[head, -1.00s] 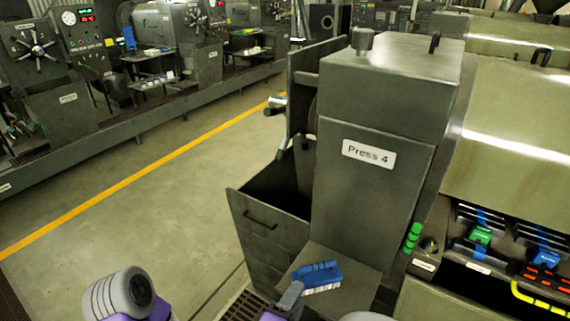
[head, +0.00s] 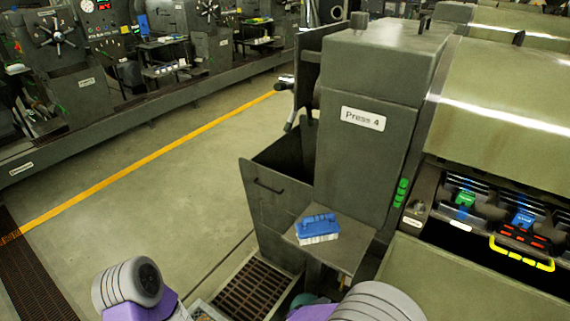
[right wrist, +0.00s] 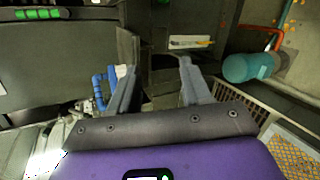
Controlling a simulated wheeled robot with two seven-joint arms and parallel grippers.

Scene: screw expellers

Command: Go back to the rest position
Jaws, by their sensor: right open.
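My right gripper (right wrist: 157,78) shows in the right wrist view with its two grey fingers spread apart and nothing between them. My right arm shows at the bottom of the head view, but its fingers are out of that picture. A grey and purple part of my left arm shows at the lower left of the head view; the left gripper itself is not visible. A blue brush with pale bristles (head: 318,227) lies on the small ledge (head: 345,257) of the Press 4 housing, apart from my arms.
The Press 4 housing (head: 370,125) stands in the middle, with an open dark bin (head: 275,200) at its left. A floor grate (head: 254,289) lies below. A teal cylinder (right wrist: 250,67) is right of the fingers. The floor left of the bin is clear.

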